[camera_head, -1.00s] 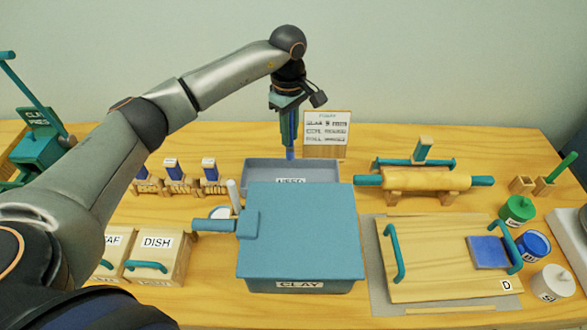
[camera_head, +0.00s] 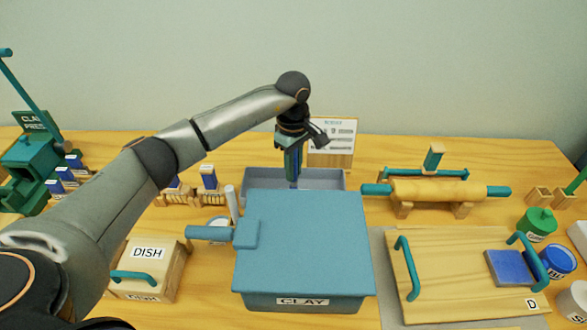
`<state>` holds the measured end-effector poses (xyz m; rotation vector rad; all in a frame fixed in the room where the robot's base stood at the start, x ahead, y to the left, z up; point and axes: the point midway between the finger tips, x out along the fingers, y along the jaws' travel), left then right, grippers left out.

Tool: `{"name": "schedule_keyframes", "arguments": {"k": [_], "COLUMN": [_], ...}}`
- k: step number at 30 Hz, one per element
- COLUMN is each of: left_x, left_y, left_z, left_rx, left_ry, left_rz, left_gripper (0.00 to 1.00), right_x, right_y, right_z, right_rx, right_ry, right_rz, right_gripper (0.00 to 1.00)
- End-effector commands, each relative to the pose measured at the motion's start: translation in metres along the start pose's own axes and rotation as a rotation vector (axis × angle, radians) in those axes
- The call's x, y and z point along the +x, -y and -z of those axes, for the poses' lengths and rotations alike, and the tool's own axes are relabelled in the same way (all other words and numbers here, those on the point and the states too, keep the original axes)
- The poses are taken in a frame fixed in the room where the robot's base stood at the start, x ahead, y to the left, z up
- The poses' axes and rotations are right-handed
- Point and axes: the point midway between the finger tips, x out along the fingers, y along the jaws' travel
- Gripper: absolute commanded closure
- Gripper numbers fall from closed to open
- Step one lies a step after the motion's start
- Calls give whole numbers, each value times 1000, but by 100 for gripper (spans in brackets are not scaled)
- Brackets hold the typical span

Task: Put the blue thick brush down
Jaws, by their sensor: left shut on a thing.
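My left gripper (camera_head: 292,150) is shut on the blue thick brush (camera_head: 293,178) and points straight down. The brush is upright, with only its lower part showing between and below the fingers. Its lower end is over or inside the grey-blue tray (camera_head: 330,181) behind the clay box. I cannot tell whether it touches the tray floor, because the box lid hides the tray's front. My right gripper is not in view.
The blue clay box (camera_head: 303,240) stands in front of the tray. A small sign (camera_head: 333,143) stands just behind it. A rolling pin (camera_head: 437,190) on a stand is to the right, and stamps (camera_head: 208,179) are to the left. A wooden board (camera_head: 450,260) lies front right.

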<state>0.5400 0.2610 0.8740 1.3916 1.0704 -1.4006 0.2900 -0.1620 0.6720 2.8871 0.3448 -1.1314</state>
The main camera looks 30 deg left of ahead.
Motion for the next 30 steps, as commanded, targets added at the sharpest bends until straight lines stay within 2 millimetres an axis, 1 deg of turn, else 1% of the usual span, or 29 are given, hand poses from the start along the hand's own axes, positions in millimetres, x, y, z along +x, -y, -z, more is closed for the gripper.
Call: {"name": "schedule_keyframes", "arguments": {"k": [2, 3, 10, 17, 20, 23, 30], "left_x": [4, 2, 2, 2, -4, -17, -58], "left_y": [0, 0, 0, 0, 0, -1, -1], "left_z": [0, 0, 0, 0, 0, 1, 1], "left_rx": [-1, -1, -1, -1, -1, 0, -1], "left_ry": [-1, 0, 0, 0, 0, -1, -2], "left_rz": [0, 0, 1, 1, 0, -3, -3], "left_gripper": [100, 75, 49, 49, 49, 49, 49], "right_x": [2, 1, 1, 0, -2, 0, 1], "right_y": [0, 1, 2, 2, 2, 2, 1], "right_z": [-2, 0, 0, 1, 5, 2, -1], "right_rx": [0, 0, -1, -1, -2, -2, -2], "right_ry": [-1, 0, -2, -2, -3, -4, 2], "right_rz": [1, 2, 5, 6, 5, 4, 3], "right_gripper": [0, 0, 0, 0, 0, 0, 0]}}
